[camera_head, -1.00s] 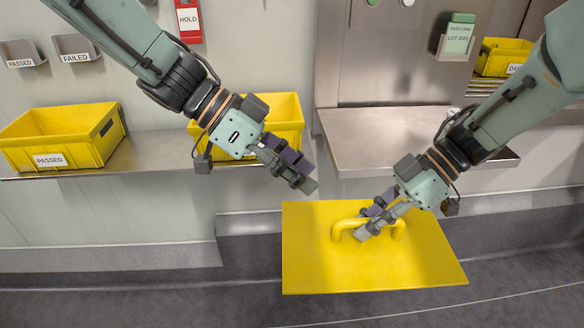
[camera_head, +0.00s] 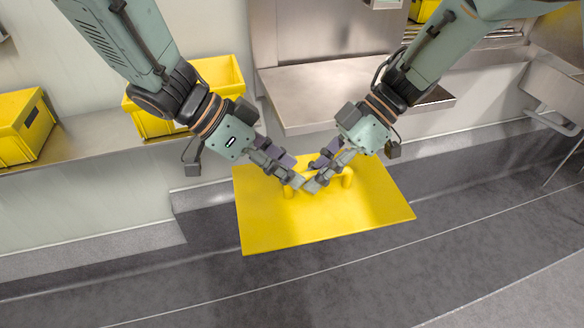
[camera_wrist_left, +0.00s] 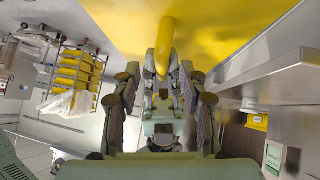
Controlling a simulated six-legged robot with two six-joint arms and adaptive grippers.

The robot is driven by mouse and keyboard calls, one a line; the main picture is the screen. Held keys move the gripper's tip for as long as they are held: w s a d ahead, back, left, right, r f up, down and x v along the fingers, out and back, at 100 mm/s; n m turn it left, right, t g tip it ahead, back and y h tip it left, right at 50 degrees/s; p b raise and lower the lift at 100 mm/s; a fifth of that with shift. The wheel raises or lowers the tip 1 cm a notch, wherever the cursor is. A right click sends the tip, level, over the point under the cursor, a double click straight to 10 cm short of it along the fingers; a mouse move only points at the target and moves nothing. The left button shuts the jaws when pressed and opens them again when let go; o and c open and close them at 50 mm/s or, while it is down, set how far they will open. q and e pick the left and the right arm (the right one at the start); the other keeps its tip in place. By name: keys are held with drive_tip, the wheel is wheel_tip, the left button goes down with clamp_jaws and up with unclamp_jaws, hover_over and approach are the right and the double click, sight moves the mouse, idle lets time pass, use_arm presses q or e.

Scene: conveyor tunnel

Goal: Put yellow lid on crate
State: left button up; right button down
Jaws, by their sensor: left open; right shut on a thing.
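The yellow lid (camera_head: 330,222), a flat plate with a raised bar handle (camera_head: 347,180), hangs over the dark floor in front of the shelves. My right gripper (camera_head: 318,178) is shut on the handle. My left gripper (camera_head: 288,178) is at the handle's left part, its jaws open. In the left wrist view, the handle (camera_wrist_left: 163,48) runs in between the open fingers (camera_wrist_left: 163,85), with the lid (camera_wrist_left: 210,25) behind it. A yellow crate (camera_head: 218,72) stands on the shelf at the back, partly hidden by my left arm.
Another yellow crate (camera_head: 20,128) stands on the shelf (camera_head: 95,140) at the left. A bare steel shelf (camera_head: 330,95) is behind the lid. The dark floor (camera_head: 400,270) in front and to the right is clear.

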use_arm(q)
drive_tip(key=shift+x, duration=0.95)
clamp_jaws()
use_arm(e)
drive_tip(key=c, duration=1.2)
unclamp_jaws()
